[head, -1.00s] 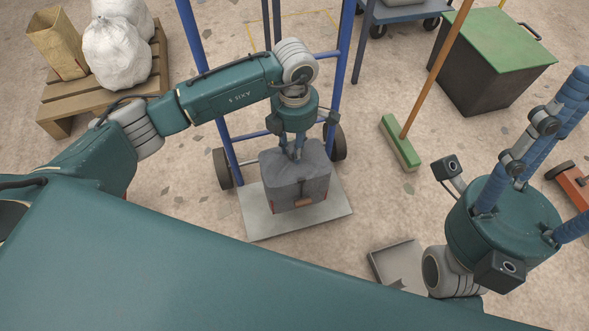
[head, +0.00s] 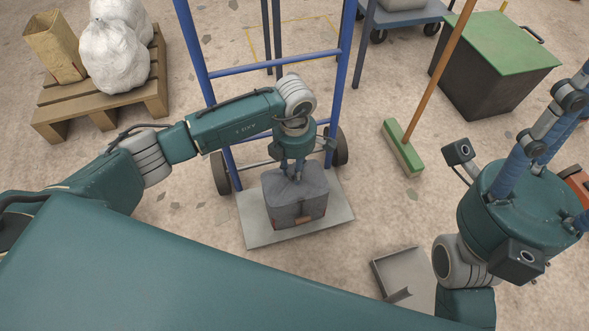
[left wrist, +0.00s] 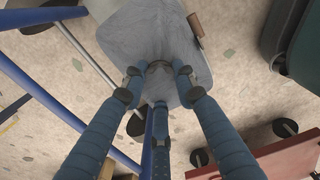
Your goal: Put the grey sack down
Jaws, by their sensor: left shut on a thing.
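The grey sack (head: 296,204) has a dark grey front with a reddish-brown patch. It is over the pale toe plate (head: 338,212) of the blue hand truck, upright. I cannot tell whether its underside touches the plate. My left gripper (head: 296,176) points down from above and is shut on the sack's gathered top. In the left wrist view its three blue fingers (left wrist: 158,78) close on the pale grey sack (left wrist: 140,35). My right gripper (head: 545,165) is at the right, its fingers pointing up and out of frame, so their tips are hidden.
The blue hand truck frame (head: 337,80) rises behind the sack. A pallet (head: 95,105) with white sacks is at upper left. A green-headed broom (head: 403,148), a green-lidded bin (head: 500,45) and a dustpan (head: 405,270) are to the right. Floor left of the plate is clear.

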